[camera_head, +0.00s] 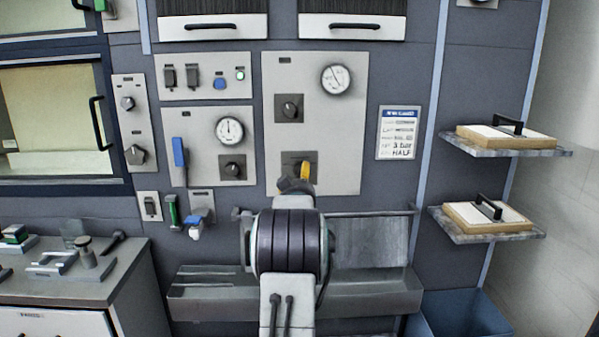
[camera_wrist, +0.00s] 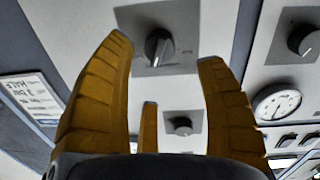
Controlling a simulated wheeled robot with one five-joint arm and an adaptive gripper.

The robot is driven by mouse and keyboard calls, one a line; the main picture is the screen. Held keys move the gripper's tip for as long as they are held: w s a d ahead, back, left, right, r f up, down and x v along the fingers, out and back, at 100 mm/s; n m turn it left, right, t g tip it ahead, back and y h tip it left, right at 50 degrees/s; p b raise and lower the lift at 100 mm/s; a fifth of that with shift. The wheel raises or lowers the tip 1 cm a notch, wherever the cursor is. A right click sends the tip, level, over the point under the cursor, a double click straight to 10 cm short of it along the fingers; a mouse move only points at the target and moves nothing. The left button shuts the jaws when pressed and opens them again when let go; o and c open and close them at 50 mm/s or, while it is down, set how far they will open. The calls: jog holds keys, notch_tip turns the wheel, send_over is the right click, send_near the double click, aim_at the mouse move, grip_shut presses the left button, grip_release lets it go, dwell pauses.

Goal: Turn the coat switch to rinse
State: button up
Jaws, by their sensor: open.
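My gripper (camera_head: 299,175) is in front of the lower part of the tall light panel (camera_head: 328,130) in the head view, hiding part of a dark rotary knob there. In the wrist view my gripper (camera_wrist: 166,50) has its yellow fingers spread, with nothing between them held. That knob (camera_wrist: 159,47), on its grey square plate, shows between the fingertips; I cannot tell whether they touch it. A second knob (camera_head: 290,107) sits higher on the same panel; it also shows in the wrist view (camera_wrist: 182,125). No label naming the coat switch is readable.
The left panel holds a gauge (camera_head: 230,130), a knob (camera_head: 232,167) and a blue lever (camera_head: 179,152). A placard (camera_head: 398,132) hangs at right. Two shelves (camera_head: 480,146) (camera_head: 470,231) jut out further right. A ledge (camera_head: 370,300) lies below my arm. A workbench (camera_head: 110,285) stands left.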

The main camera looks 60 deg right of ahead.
aim_at(299, 172)
jog(key=shift+w+d+r+n+p, duration=0.1)
jog(key=shift+w+d+n+p, duration=0.25)
jog(key=shift+d, duration=0.3)
jog(key=shift+p+x, duration=1.05)
jog(key=shift+x, duration=1.85)
jog(key=c, duration=1.2)
